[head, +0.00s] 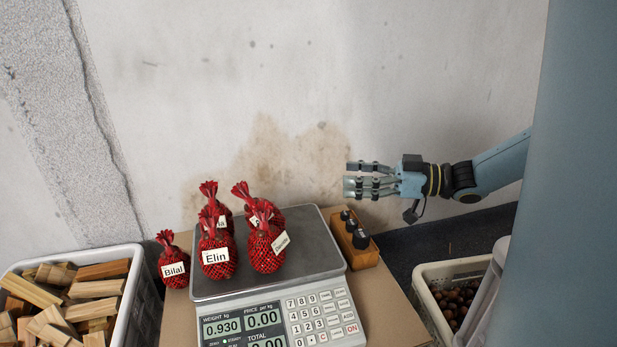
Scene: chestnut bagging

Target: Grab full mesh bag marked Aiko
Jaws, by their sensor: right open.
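Several red mesh bags with tied tops stand on the scale. The front left bag (217,243) reads Elin. The front right bag (262,251) has a tilted label that I cannot read surely. Behind them, a back left bag (228,221) and a back right bag (276,215) have labels mostly hidden, so I cannot tell which bag is marked Aiko. My right gripper (347,181) is open and empty, fingers pointing left, above and right of the bags and apart from them. My left gripper is not in view.
The scale (318,262) reads 0.930 and stands on a brown board (385,305). A bag marked Bilal (172,257) stands left of it. A wooden block with dark weights (357,243) is at its right. A wood-filled crate (135,280) and a chestnut crate (455,266) flank the board.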

